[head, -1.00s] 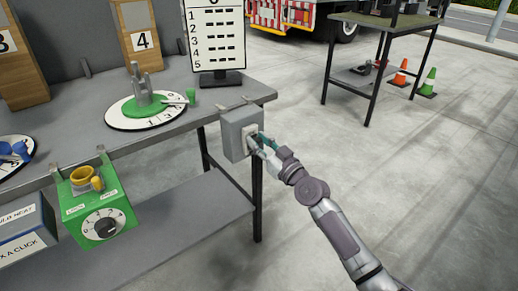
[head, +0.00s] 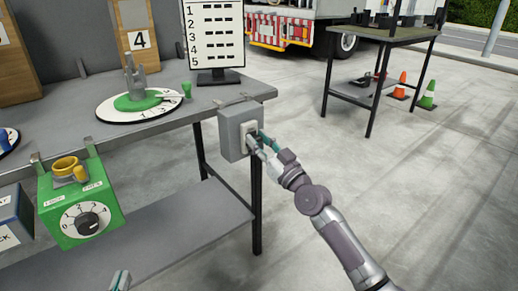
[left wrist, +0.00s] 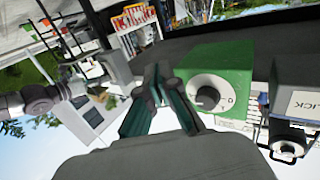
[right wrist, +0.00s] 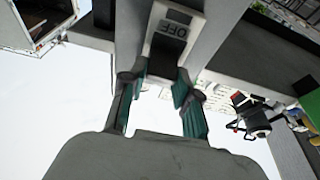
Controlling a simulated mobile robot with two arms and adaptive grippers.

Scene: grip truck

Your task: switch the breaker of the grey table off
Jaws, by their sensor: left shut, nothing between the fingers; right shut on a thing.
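The grey table (head: 185,205) has a grey breaker box (head: 230,133) hung on its right end. The breaker's pale switch part faces my right gripper (head: 257,143). In the right wrist view, an OFF label shows on the breaker's switch (right wrist: 165,58), upside down. In the left wrist view, my left gripper (left wrist: 157,90) is shut and empty.
A green dial box (head: 80,203) hangs on the table's front edge, left of the breaker. A round numbered dial (head: 112,110) and a sign (head: 213,35) stand on top. Another table (head: 350,95), cones (head: 428,95) and a truck (head: 290,25) are behind. The floor at right is clear.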

